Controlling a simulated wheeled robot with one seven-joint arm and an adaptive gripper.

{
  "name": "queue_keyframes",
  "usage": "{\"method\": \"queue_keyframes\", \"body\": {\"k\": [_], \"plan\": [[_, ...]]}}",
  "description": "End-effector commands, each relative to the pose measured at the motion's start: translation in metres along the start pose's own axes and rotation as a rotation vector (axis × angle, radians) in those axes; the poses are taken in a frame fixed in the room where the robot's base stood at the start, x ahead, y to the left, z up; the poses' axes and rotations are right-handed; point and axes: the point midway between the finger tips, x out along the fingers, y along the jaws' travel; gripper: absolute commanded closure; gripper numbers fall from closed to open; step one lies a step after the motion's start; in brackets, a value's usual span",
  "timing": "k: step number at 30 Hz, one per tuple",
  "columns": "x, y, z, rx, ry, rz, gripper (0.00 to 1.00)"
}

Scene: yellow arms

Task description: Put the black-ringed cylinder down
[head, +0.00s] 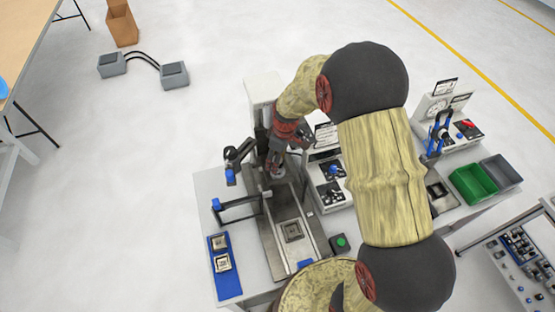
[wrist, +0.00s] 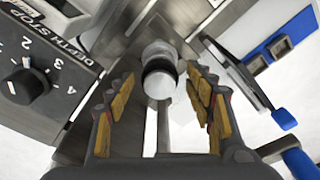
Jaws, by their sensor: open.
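The black-ringed cylinder (wrist: 158,84) is pale and shiny with a dark band around it. In the wrist view it stands out beyond and between the yellow-padded fingers of my gripper (wrist: 160,92), with a visible gap on each side. The fingers are spread open. In the head view my gripper (head: 279,158) is low over the back part of the metal-topped station (head: 273,232). The cylinder is hard to make out there, and its base is hidden in both views.
A dial panel marked "DEPTH STOP" (wrist: 38,75) is close on the wrist view's left. A blue-tipped lever (wrist: 284,118) is close on its right. A blue tray (head: 226,280) holds square parts at the station's left. Green (head: 472,184) and grey bins stand far right.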

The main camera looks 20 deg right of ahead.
Motion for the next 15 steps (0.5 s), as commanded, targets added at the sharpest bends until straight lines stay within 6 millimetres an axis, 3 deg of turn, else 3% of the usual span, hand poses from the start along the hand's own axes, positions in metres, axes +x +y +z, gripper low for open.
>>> {"method": "queue_keyframes", "body": {"k": [8, 15], "plan": [[-0.004, 0.000, 0.000, 0.000, 0.000, 0.000, 0.47], [-0.040, 0.001, -0.002, 0.000, 0.004, 0.004, 0.47]]}}
